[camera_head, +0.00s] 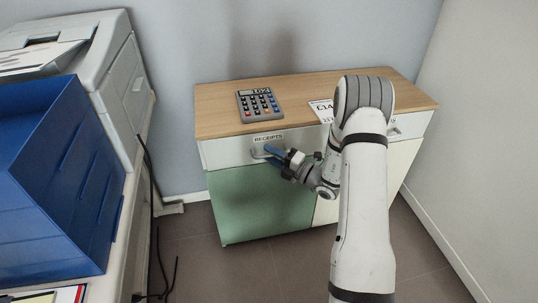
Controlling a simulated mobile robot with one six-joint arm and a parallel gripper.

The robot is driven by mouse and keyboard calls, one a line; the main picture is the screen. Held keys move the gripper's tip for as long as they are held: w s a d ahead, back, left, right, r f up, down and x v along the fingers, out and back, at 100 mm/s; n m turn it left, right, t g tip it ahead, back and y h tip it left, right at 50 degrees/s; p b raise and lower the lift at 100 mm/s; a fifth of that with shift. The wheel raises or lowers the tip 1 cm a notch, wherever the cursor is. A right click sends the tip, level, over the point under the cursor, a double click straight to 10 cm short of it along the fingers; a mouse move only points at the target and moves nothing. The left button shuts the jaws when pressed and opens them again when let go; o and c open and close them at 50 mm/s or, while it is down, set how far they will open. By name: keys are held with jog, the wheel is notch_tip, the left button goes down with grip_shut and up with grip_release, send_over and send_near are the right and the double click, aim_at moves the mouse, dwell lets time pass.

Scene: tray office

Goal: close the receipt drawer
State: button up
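The receipt drawer (222,153) is the white front labelled RECEIPTS at the upper left of a wood-topped cabinet (215,104). Its front looks flush or nearly flush with the cabinet; I cannot make out a gap. A grey handle (257,153) sits below the label. My arm hides the cabinet front right of the drawer.
A calculator (259,105) and a price card (321,110) lie on the cabinet top. A green door (255,205) is below the drawer. A blue tray unit (60,190) and a printer (120,85) stand at left. Black cables (155,210) hang beside them. Floor before the cabinet is clear.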

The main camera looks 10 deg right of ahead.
jog(key=p+v, duration=0.1)
jog(key=v, duration=0.6)
jog(key=shift+s+d+p, duration=0.15)
jog(key=shift+d+p, duration=0.1)
jog(key=shift+p, duration=0.05)
jog(key=shift+f, duration=0.1)
jog(key=s+a+r+n+g+p, duration=0.4)
jog(key=s+a+r+n+g, duration=0.15)
jog(key=r+n, duration=0.35)
jog(key=s+a+r+n+g+p, duration=0.55)
jog(key=r+n, duration=0.25)
jog(key=r, duration=0.2)
jog(key=s+r+n+g+h+p, duration=0.4)
jog(key=s+r+n+h+p, duration=0.2)
jog(key=s+r+n, duration=0.4)
jog(key=s+d+r+n+t+h+p, duration=0.2)
jog(key=s+d+r+n+h+p, duration=0.1)
jog(key=r+n, duration=0.3)
jog(key=s+d+r+n+t+h+p, duration=0.3)
jog(key=d+r+n+h+p, duration=0.2)
jog(key=n, duration=0.4)
notch_tip(320, 180, up, 2)
jog(key=shift+s+d+r+n+h+p, duration=0.1)
jog(key=shift+s+d+n+h+p, duration=0.2)
jog(key=shift+d+h+p, duration=0.15)
